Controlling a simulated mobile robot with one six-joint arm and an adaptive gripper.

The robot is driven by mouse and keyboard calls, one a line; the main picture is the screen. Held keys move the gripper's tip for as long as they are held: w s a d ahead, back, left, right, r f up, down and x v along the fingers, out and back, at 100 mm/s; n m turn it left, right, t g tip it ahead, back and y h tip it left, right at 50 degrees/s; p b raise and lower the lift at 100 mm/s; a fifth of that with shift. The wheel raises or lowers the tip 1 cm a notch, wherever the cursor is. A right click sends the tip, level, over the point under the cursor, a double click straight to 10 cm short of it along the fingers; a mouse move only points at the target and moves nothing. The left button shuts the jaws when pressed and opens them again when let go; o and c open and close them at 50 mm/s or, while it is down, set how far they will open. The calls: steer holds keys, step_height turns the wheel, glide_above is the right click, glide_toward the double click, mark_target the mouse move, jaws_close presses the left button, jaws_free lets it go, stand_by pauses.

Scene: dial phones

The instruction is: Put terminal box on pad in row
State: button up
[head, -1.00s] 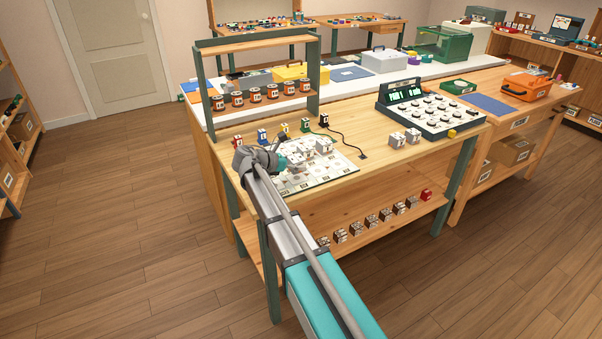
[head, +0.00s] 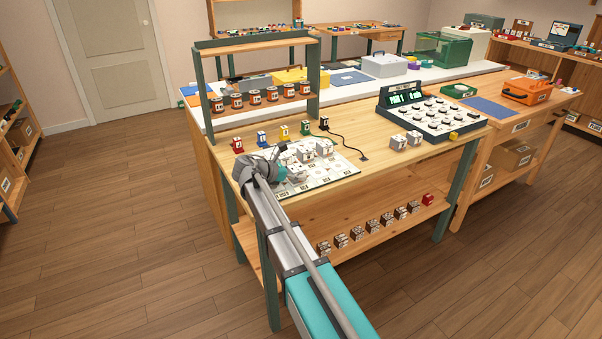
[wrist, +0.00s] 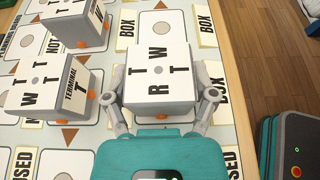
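A pale grey terminal box (wrist: 160,72) with letters T, W, R, T on top is in the middle of the wrist view. My gripper (wrist: 162,95) has a finger against each side of it and seems shut on it. In the head view my gripper (head: 284,165) is low over the left part of the white printed mat (head: 325,177); the box there is mostly hidden. Two other terminal boxes stand on the mat, one (wrist: 45,85) left and one (wrist: 78,22) farther up. Pads marked BOX (wrist: 190,28) show beyond and beside the gripped box. Whether it touches the mat, I cannot tell.
Small coloured plugs, one a red plug (head: 238,145), line the mat's back edge. A shelf with several cans (head: 256,97) stands behind. Two grey boxes (head: 398,141) and a dial console (head: 432,108) are to the right. Several boxes (head: 372,226) line the lower shelf.

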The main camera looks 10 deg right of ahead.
steer(key=shift+o, duration=1.2)
steer(key=shift+r, duration=0.2)
